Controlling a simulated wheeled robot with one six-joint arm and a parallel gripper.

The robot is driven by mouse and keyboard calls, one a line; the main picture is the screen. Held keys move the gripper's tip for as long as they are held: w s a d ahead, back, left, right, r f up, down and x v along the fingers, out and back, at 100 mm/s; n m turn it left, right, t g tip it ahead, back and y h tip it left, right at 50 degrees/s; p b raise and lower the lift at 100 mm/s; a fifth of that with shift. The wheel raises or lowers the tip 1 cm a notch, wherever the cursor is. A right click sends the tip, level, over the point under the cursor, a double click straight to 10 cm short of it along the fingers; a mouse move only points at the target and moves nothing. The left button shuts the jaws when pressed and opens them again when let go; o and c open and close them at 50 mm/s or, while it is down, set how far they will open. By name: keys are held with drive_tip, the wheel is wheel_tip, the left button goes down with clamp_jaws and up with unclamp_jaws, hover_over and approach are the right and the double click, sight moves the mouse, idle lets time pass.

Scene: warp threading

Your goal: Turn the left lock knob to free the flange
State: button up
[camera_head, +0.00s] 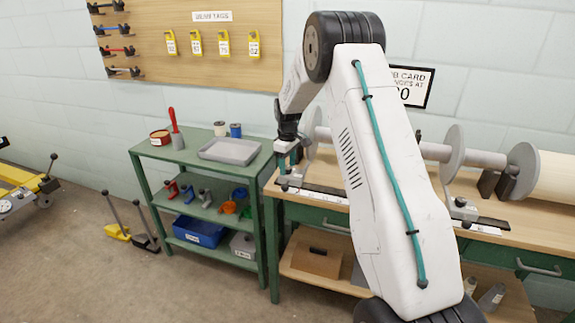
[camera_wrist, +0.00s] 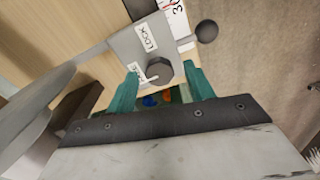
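The left lock knob (camera_wrist: 160,72) is a small dark faceted knob on a light grey plate (camera_wrist: 128,48) in the wrist view. The plate carries a LOCK label (camera_wrist: 147,38) and a second label, partly hidden, beside a white pointer (camera_wrist: 147,79). My gripper (camera_wrist: 162,82) is open, with one teal finger on each side of the knob and visible gaps to it. In the head view my gripper (camera_head: 287,150) points down at the bench's left end. The left flange (camera_head: 310,132) is a grey disc, partly hidden by my arm.
A lever with a black ball (camera_wrist: 207,32) sticks out beside the plate. The wooden bench (camera_head: 540,225) bears a roller with other flanges (camera_head: 523,170) and a right lock unit (camera_head: 462,208). A green shelf cart (camera_head: 145,152) with a grey tray (camera_head: 229,151) stands to the left.

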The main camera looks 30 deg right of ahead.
sight(289, 178)
wheel_tip(289, 178, up, 8)
drive_tip(key=shift+f, duration=0.1)
idle(0.5)
idle(0.4)
drive_tip(key=shift+s+a+f+m, duration=0.1)
drive_tip(key=shift+s+f+m, duration=0.1)
drive_tip(key=shift+m, duration=0.3)
drive_tip(key=s+a+r+m, duration=0.1)
drive_tip(key=s+a+r, duration=0.4)
drive_tip(key=s, duration=1)
drive_tip(key=s+a+r+m+t, duration=0.1)
drive_tip(key=s+a+r+m, duration=0.1)
drive_tip(key=s+a+r, duration=0.3)
drive_tip(key=s+a+r+m, duration=0.1)
drive_tip(key=s+a+r, duration=0.4)
drive_tip(key=s+a, duration=0.7)
drive_tip(key=shift+s+r+m, duration=0.25)
drive_tip(key=shift+s+m, duration=0.05)
drive_tip(key=shift+s, duration=6.35)
